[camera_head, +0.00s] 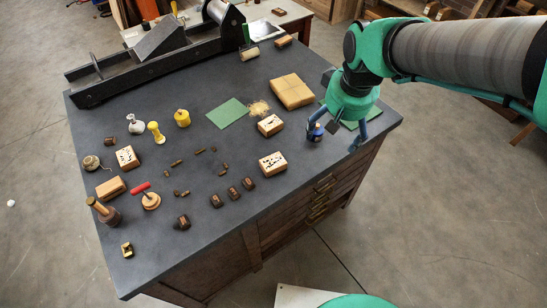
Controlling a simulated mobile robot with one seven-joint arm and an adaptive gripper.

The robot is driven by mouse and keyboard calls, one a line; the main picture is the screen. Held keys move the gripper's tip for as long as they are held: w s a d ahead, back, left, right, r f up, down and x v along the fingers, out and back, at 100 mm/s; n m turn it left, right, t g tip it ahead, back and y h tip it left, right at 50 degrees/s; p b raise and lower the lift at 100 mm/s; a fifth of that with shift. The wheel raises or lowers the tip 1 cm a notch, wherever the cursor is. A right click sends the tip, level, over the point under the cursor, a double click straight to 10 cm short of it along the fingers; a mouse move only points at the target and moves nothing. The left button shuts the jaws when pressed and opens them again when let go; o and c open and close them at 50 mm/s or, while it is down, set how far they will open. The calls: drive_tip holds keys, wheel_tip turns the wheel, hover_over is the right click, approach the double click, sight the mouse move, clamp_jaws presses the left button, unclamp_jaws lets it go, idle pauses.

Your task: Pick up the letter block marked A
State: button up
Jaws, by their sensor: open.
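Several small dark wooden blocks lie on the grey tabletop (280,195). Three stand in a slanting row near the front edge: a left one (216,201), a middle one (233,193) and a right one (248,184). Another dark block (183,222) lies further left. Smaller dark pieces (200,151) are scattered behind them. Their markings are too small to read, so I cannot tell which is marked A. My gripper (337,131) is open, pointing down at the table's right end, well to the right of the blocks. I see nothing held in it.
A small blue item (316,131) stands beside my gripper. Two carved light blocks (271,125) (273,163) and a tan package (292,91) lie left of it. A black press (150,62) fills the back left. Tools and yellow pieces (182,118) stand at left.

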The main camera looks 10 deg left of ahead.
drive_tip(key=w+a+f+n+g+p, duration=0.1)
drive_tip(key=w+a+f+n+p, duration=0.25)
drive_tip(key=a, duration=0.55)
drive_tip(key=g+p, duration=0.1)
drive_tip(key=p, duration=0.1)
hover_over(273, 161)
wheel_tip(273, 161, down, 9)
drive_tip(key=shift+s+d+f+h, duration=0.15)
drive_tip(key=shift+f+h, duration=0.05)
drive_tip(key=shift+h, duration=0.2)
drive_tip(key=shift+f, duration=0.15)
drive_tip(key=shift+f, duration=4.1)
drive_tip(key=shift+f, duration=0.15)
drive_tip(key=shift+f+b, duration=0.55)
drive_tip(key=shift+f, duration=1.95)
drive_tip(key=c, duration=1.5)
